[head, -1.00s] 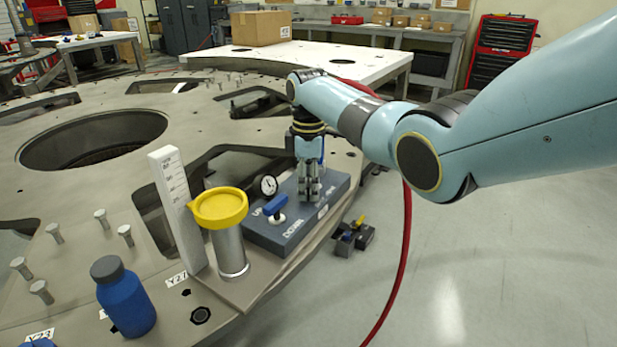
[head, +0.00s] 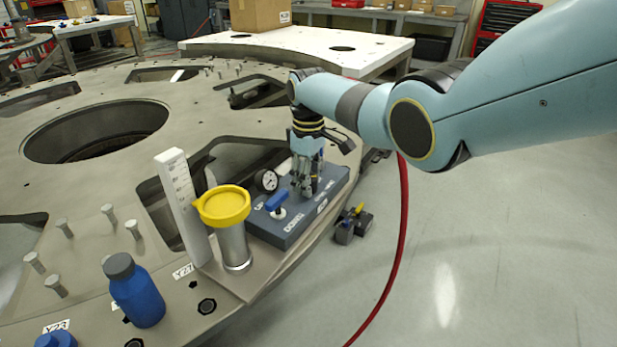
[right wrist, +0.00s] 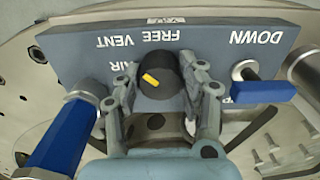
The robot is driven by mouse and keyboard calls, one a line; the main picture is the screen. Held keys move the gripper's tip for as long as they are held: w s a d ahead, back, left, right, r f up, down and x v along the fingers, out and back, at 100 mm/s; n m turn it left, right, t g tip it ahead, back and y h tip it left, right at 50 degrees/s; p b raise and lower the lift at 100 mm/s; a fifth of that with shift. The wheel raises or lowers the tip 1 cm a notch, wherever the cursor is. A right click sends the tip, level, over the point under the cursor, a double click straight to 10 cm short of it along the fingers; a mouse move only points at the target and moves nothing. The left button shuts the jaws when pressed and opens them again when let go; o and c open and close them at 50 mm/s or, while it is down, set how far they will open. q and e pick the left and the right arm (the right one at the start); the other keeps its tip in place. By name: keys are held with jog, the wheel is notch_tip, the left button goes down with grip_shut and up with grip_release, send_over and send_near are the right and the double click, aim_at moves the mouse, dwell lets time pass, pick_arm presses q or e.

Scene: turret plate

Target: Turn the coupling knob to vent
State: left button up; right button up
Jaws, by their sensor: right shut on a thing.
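The coupling knob (right wrist: 160,82) is dark, with a yellow pointer mark, and stands on the blue-grey panel block (head: 265,229). In the right wrist view the panel (right wrist: 205,45) shows the words FREE, VENT, AIR and DOWN upside down. The yellow mark lies slanted, its upper-left end toward the VENT and AIR lettering. My right gripper (head: 305,192) comes down onto the block from above; in the right wrist view its fingers (right wrist: 168,85) are shut on the knob's two sides. The fingers hide the knob in the head view. My left gripper is out of view.
A blue lever (head: 277,201) and a gauge (head: 266,181) are beside the gripper. The wrist view shows two blue handles (right wrist: 63,135) (right wrist: 262,91) flanking the knob. A yellow-capped cylinder (head: 234,245), white scale post (head: 180,195) and blue bottle (head: 137,295) stand nearby. A red hose (head: 402,235) hangs right.

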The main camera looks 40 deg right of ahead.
dwell(0.3)
jog(key=o, duration=1.2)
jog(key=shift+r, duration=0.1)
notch_tip(320, 180, up, 12)
jog(key=shift+f, duration=0.1)
jog(key=shift+f, duration=0.1)
